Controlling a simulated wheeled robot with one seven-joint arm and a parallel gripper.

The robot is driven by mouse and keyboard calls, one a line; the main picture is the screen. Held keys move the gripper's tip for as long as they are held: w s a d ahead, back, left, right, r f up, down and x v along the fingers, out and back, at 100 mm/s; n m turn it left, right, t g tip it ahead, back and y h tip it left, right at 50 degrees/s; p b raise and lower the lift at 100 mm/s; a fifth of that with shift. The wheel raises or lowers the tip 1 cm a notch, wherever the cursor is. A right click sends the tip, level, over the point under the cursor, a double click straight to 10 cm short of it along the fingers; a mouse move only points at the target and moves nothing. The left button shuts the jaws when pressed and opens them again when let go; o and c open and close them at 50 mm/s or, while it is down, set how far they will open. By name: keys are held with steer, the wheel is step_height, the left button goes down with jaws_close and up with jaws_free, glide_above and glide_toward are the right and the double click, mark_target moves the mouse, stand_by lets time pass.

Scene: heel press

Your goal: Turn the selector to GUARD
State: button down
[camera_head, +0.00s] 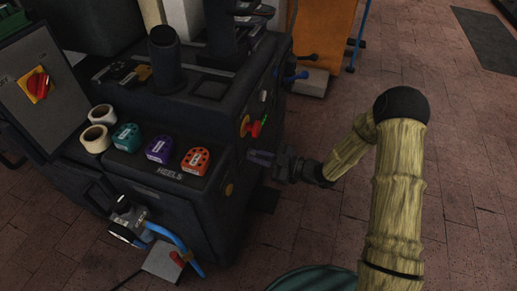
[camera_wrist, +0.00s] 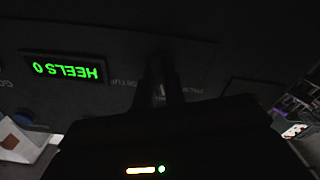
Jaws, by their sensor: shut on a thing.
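My gripper (camera_head: 264,158) reaches in from the right to the right-hand face of the dark heel press (camera_head: 215,200), its fingers at the panel. In the wrist view my gripper (camera_wrist: 160,75) is dark and shut on what appears to be the selector, at the panel between small printed labels. The fingers hide most of the selector, so its pointer and setting cannot be read. The labels are dim and upside down; I cannot make out GUARD. A green display (camera_wrist: 65,68) beside the fingers reads HEELS 0, upside down.
Red and green controls on yellow (camera_head: 250,127) sit above my gripper on the same face. A red-and-yellow switch (camera_head: 38,84) is on the grey cabinet at left. Teal, purple and orange heels (camera_head: 195,161) lie on the front ledge. Brick floor lies open at right.

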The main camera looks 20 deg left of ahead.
steer(key=shift+m+p, duration=2)
steer(key=shift+m, duration=0.1)
steer(key=c, duration=1.5)
jaws_free()
steer(key=shift+o, duration=0.2)
steer(key=s+d+p, duration=0.1)
steer(key=d+p, duration=0.3)
steer(key=d, duration=1.3)
steer(key=shift+s+d+p, duration=0.2)
steer(key=shift+p, duration=0.15)
